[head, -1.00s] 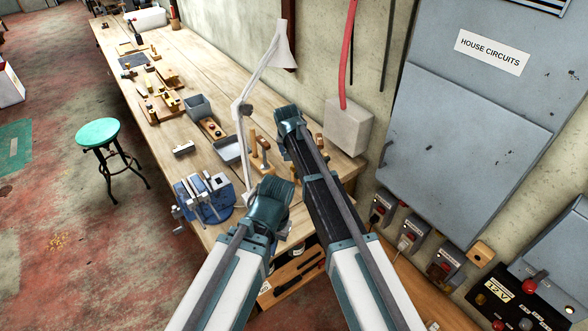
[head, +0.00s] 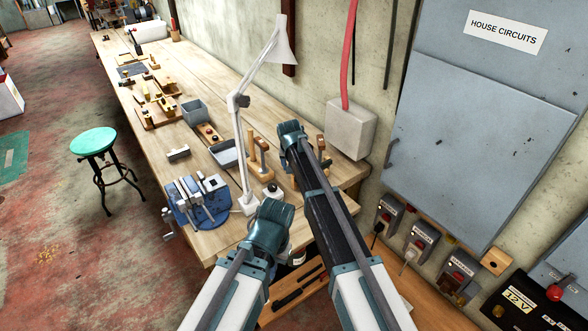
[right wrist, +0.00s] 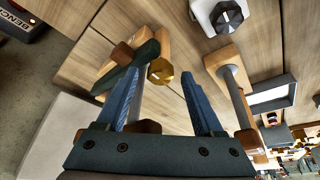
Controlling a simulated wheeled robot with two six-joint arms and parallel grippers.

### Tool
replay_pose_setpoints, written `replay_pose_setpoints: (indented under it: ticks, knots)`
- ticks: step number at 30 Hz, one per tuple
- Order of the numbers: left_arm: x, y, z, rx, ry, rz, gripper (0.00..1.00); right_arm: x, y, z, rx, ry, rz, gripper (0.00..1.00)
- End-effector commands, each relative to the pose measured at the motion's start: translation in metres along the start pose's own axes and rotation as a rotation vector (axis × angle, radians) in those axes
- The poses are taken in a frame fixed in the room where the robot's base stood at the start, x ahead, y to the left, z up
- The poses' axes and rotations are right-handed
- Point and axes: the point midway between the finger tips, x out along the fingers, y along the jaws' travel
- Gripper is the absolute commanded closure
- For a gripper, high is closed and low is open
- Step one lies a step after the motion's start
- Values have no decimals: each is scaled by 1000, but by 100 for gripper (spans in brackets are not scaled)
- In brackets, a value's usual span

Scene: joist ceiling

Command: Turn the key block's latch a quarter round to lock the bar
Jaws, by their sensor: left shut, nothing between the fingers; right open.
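My left gripper (head: 274,210) is shut and empty, held above the near end of the bench; its fingertips hardly show. My right gripper (head: 289,130) is farther along, over the bench beside some wooden pieces. In the right wrist view it (right wrist: 172,78) is open, with two blue fingers apart and nothing clearly held. A brass hex knob (right wrist: 160,70) sits close to the left finger, by a wooden block and a dark green bar (right wrist: 118,78). A wooden post piece with a grey rod (right wrist: 234,80) stands to the right. I cannot tell which piece is the key block or its latch.
A white desk lamp (head: 240,145) rises beside my arms. A blue vise (head: 197,200) and grey trays (head: 195,112) stand on the bench (head: 150,75). A grey wall box (head: 350,128) and panel are on the right. A green stool (head: 93,142) stands on the floor.

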Motion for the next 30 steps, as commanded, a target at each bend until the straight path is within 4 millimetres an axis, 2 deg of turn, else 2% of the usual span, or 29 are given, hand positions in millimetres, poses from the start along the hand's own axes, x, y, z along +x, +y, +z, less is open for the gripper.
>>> replay_pose_setpoints:
  ticks: [1,2,12,22,30]
  knots:
    - [0,0,0,0,0,0,100,0,0,0,0,0,0,31]
    - [0,0,0,0,0,0,100,0,0,0,0,0,0,37]
    - [0,0,0,0,0,0,100,0,0,0,0,0,0,98]
    - [0,0,0,0,0,0,100,0,-1,0,18,0,8,100]
    - [0,0,0,0,0,0,100,0,-2,-1,154,0,65,100]
